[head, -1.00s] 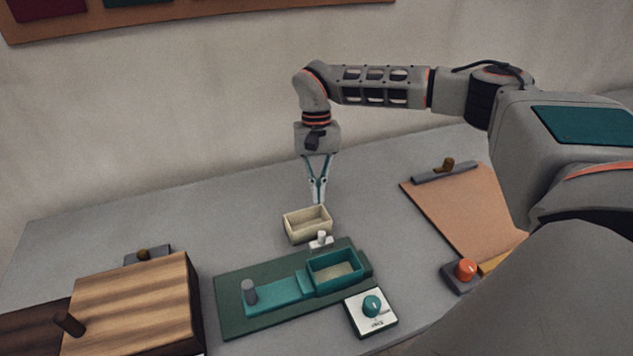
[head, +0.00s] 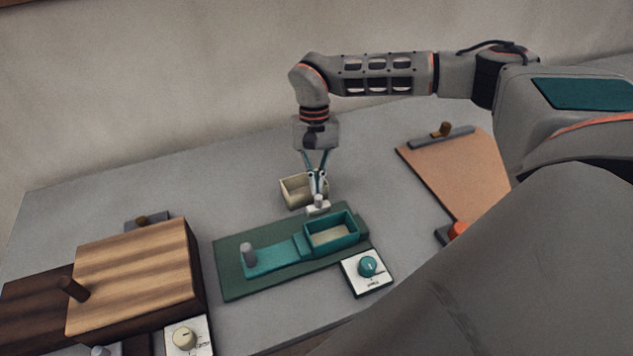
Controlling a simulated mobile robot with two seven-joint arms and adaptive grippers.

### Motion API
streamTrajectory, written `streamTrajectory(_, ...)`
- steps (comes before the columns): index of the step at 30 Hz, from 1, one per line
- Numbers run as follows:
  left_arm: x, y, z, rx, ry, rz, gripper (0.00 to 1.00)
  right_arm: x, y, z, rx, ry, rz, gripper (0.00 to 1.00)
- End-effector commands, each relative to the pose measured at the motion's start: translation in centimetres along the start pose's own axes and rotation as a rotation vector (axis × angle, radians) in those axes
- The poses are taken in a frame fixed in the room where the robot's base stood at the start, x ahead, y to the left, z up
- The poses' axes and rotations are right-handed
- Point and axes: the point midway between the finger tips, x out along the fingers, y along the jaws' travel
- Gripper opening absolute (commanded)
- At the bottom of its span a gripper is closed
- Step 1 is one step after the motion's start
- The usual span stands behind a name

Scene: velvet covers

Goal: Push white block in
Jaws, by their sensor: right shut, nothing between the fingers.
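A small white block (head: 317,210) with a short upright knob sits at the far edge of the dark green board (head: 232,289), beside the teal tray (head: 357,229). My right gripper (head: 318,195) points down with its fingers together, holding nothing. Its tips are just above or at the white block's knob; I cannot tell whether they touch. A cream open box (head: 291,191) stands right behind the block, partly hidden by the fingers. My left gripper is not in view.
A wooden box (head: 135,275) stands at the left, with a small cream dial (head: 184,338) in front. A white plate with a teal dial (head: 368,267) lies right of the board. A tan clipboard (head: 455,175) lies at the right. The grey table behind is clear.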

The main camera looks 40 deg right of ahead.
Motion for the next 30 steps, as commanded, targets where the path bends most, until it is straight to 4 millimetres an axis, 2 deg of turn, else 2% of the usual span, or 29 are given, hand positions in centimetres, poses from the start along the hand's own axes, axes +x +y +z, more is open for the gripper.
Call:
streamTrajectory(7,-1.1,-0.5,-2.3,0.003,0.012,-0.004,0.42,0.2,0.8,2.9,-0.002,0.000,0.002,0.00)
streamTrajectory(12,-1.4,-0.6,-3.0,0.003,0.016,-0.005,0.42,0.8,1.2,4.2,0.000,-0.002,0.001,0.00)
streamTrajectory(23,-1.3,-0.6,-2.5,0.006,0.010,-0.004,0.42,1.2,1.1,4.5,-0.002,-0.010,0.004,0.00)
streamTrajectory(26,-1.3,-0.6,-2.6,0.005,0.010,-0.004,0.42,0.7,1.1,4.5,-0.001,-0.011,0.004,0.00)
streamTrajectory(30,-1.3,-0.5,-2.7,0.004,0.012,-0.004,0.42,-1.4,1.1,4.3,-0.002,-0.006,0.001,0.00)
